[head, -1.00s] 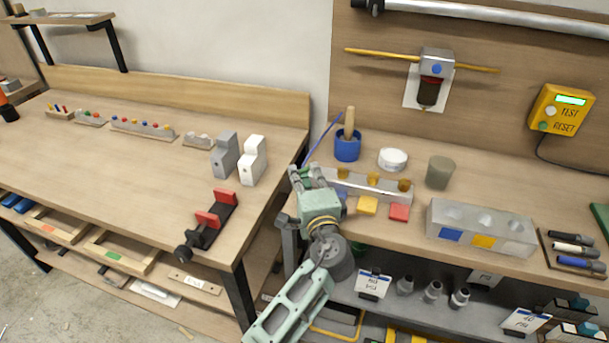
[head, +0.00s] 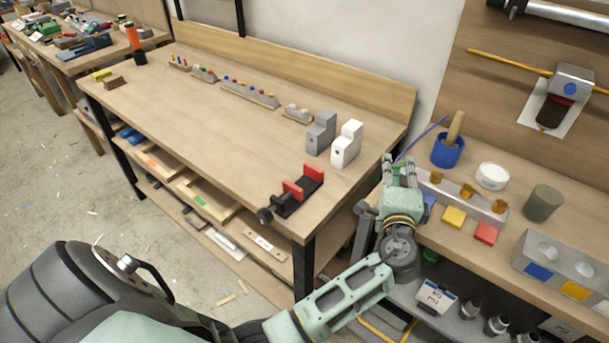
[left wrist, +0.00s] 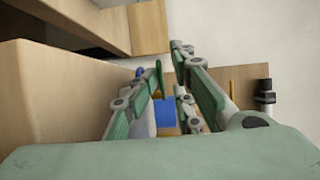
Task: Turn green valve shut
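My left gripper (head: 400,163) reaches over the left end of a pale metal block (head: 455,193) on the right bench. Its two fingers are apart, with a gap between them. I cannot make out a green valve clearly in the head view; the gripper covers that end of the block. Several brass-coloured round parts stand on the block to the right of the gripper. In the left wrist view the fingers (left wrist: 168,72) are spread, with a blue patch (left wrist: 165,112) beyond them. A thin green upright piece shows there; I cannot tell whether it is a fingertip pad or a valve. My right gripper is not in view.
A blue cup (head: 447,152) with a wooden handle and a white round tub (head: 492,176) stand behind the block. Yellow (head: 453,217) and red (head: 486,233) squares lie before it. A red-jawed vise (head: 297,192) sits on the left workbench (head: 190,105).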

